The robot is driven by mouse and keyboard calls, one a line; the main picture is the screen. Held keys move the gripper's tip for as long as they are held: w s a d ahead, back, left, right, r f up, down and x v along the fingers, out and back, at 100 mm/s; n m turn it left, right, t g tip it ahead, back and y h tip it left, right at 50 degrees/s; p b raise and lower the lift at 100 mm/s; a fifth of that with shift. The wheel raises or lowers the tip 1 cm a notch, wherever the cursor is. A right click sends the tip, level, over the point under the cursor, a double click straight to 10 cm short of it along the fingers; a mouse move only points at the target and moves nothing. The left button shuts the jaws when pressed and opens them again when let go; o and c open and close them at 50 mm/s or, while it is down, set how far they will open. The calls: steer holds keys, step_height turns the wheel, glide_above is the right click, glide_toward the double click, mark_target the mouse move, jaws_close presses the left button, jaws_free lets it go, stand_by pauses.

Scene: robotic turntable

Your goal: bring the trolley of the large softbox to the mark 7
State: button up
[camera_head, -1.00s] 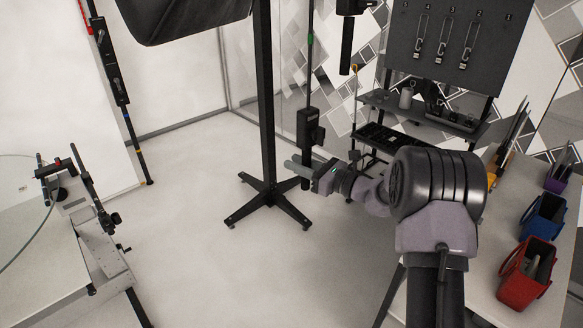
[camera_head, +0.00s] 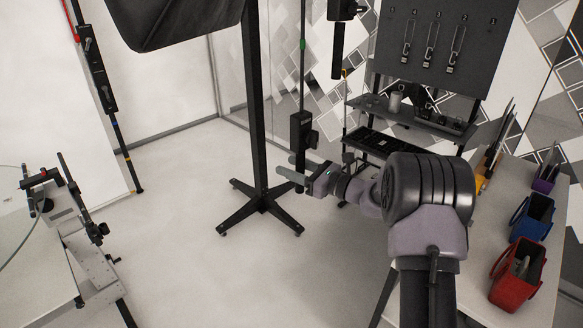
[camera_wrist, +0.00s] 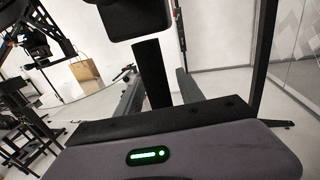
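The large softbox (camera_head: 175,22) is a black hood at the top left of the head view, partly cut off. It is joined to a black column (camera_head: 256,110) on a star-shaped trolley base (camera_head: 265,205) with wheels on the pale floor. My gripper (camera_head: 295,172) is just right of the column, above the base's right legs. No mark 7 is readable.
A table with red (camera_head: 517,273), blue (camera_head: 533,216) and purple bins is at the right. A black shelf stand (camera_head: 420,118) with a hook board (camera_head: 447,40) stands behind. A slider rig (camera_head: 75,225) is on the left. Floor is open between the rig and the base.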

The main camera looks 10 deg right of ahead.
steer(key=v, duration=1.7)
steer(key=shift+d, duration=0.2)
steer(key=shift+s, duration=0.1)
